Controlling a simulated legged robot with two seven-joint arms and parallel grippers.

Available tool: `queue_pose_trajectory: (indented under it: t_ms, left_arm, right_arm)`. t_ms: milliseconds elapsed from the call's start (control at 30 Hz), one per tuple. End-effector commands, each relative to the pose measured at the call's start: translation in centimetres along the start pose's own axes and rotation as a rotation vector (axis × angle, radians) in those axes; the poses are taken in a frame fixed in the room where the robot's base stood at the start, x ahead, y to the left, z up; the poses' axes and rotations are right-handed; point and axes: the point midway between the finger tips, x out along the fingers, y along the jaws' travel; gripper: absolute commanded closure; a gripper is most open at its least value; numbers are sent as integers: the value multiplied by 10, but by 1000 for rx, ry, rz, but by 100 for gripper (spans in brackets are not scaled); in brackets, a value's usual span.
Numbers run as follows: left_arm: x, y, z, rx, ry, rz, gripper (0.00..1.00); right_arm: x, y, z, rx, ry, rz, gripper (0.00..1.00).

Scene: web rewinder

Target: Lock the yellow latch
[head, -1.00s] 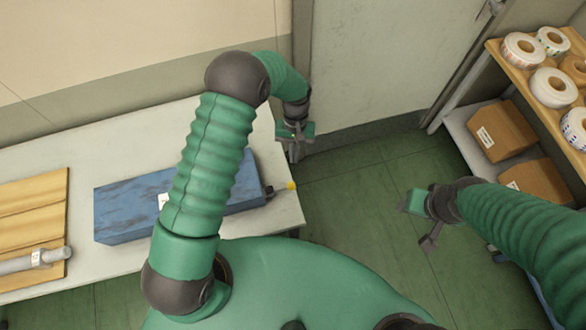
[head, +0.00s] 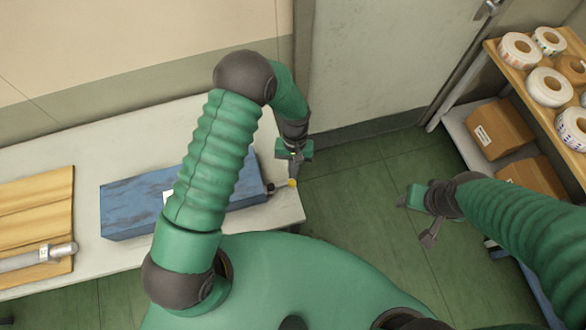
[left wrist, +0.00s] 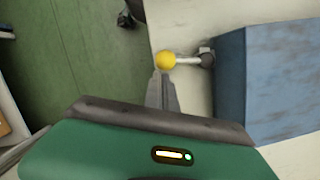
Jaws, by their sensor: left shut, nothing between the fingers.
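The yellow latch knob (head: 292,183) sits on the end of a short rod at the right end of a blue box (head: 132,212) on the table. In the left wrist view the yellow knob (left wrist: 166,60) and its pale rod lie just beyond my fingertips, with the blue box (left wrist: 285,80) to the right. My left gripper (head: 293,178) is shut and empty, its tips at or very near the knob; I cannot tell if they touch. It also shows in the left wrist view (left wrist: 162,78). My right gripper (head: 415,220) hangs over the floor at right, its fingers spread apart, empty.
The white table (head: 85,145) also bears a wooden board (head: 38,210) with a grey cylinder (head: 30,262) at left. A shelf (head: 497,62) with tape rolls and cardboard boxes (head: 500,133) stands at right. The green floor between is clear.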

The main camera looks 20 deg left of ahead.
Motion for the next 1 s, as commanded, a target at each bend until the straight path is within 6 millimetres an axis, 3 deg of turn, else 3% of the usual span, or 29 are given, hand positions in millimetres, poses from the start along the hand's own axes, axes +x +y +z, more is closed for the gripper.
queue_pose_trajectory:
  t_ms: [567,1000]
  left_arm:
    - [2,5,7,103,0,-27,100]
    - [8,15,32,415,-2,-108,100]
  right_arm:
    - [0,0,0,0,0,0,44]
    - [0,0,0,0,0,0,44]
